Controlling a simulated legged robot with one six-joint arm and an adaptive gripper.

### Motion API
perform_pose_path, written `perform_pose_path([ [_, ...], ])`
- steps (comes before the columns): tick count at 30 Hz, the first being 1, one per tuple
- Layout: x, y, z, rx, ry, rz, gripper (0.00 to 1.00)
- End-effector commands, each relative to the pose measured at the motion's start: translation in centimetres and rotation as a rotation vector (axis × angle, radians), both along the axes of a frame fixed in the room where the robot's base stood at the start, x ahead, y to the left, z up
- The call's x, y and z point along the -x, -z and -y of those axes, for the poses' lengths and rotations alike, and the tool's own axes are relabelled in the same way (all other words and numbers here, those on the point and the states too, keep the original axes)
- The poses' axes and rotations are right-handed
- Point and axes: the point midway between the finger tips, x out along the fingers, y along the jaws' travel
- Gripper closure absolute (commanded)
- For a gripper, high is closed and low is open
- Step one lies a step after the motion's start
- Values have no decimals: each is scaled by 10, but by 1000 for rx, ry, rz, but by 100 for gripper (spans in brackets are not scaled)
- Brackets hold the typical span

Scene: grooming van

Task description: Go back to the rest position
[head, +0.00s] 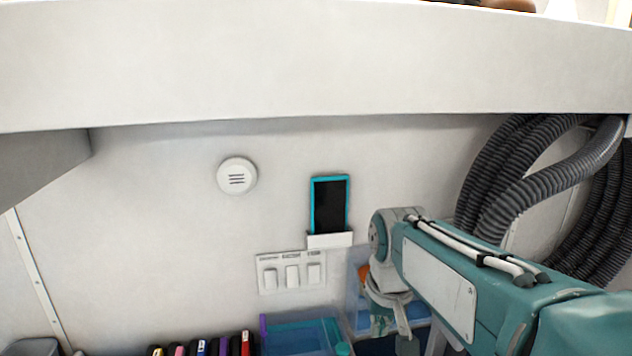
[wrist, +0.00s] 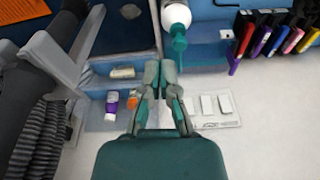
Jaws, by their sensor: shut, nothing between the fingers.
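My gripper (wrist: 159,68) is shut and empty in the wrist view, its two grey and teal fingers together. It is in front of a blue and clear bin area, and a white bottle with a teal pump (wrist: 179,40) shows just past the fingertips. I cannot tell whether the fingers touch anything there. In the head view my teal arm reaches in from the lower right, bent down at its elbow; the fingers cannot be made out there.
A switch panel (head: 291,272), a teal-framed phone (head: 330,205) in a holder and a round white disc (head: 237,175) are on the wall. Ribbed grey hoses (head: 540,190) hang at right. Several coloured tools (wrist: 265,35) stand in a row. A white overhang (head: 300,70) spans the top.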

Motion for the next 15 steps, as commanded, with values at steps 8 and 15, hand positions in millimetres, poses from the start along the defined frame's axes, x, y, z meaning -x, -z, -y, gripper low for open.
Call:
perform_pose_path([
  [8,55,-5,22,-11,43,104,100],
  [15,99,2,37,-16,79,192,100],
])
